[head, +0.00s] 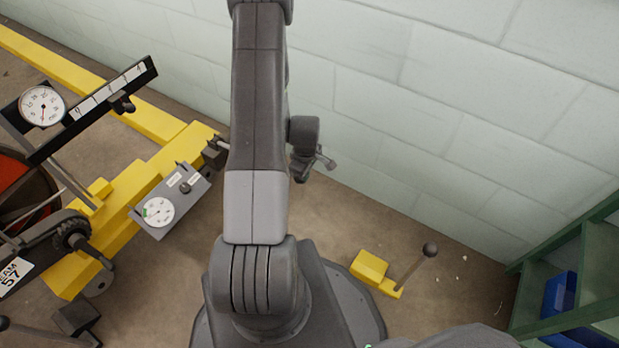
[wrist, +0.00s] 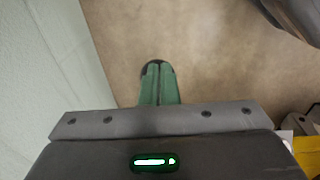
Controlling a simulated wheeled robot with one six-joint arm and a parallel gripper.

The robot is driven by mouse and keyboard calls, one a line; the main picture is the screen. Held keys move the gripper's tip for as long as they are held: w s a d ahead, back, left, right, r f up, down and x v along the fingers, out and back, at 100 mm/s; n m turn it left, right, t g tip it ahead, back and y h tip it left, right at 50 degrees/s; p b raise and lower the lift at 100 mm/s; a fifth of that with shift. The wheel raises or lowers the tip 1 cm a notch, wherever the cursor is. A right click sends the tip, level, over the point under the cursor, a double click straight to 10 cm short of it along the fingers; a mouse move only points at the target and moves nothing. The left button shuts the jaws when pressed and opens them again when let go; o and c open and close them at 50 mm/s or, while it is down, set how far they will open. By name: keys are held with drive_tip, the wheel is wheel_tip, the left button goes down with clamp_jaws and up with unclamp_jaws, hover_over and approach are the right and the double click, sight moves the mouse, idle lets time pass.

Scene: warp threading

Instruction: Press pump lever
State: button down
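The likely pump lever is a thin rod with a dark round knob (head: 429,249), slanting up from a small yellow block (head: 370,267) on the floor at lower right in the head view. My gripper (head: 328,162) hangs from the arm near the pale wall, up and left of the knob and apart from it in the picture. In the wrist view its two green fingers (wrist: 158,72) lie side by side with only a thin line between them. Dark rounded shapes show at their tips; I cannot tell whether these are pads. The lever is not recognisable in the wrist view.
A yellow-framed machine with a round gauge (head: 43,105) and a grey gauge box (head: 170,200) stands at left. A pale block wall (head: 450,110) runs behind. A green shelf (head: 590,262) with a blue bin (head: 560,297) is at right. Floor around the lever is mostly clear.

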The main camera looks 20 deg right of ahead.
drive_tip(key=s+d+r+p, duration=0.1)
drive_tip(key=s+r, duration=0.1)
drive_tip(key=r, duration=0.2)
drive_tip(key=s+d+r+p, duration=0.1)
drive_tip(key=s+d+r, duration=0.1)
drive_tip(key=r, duration=0.3)
drive_tip(key=shift+s+d+r, duration=0.2)
drive_tip(key=shift+s+d, duration=0.1)
drive_tip(key=shift+s, duration=0.45)
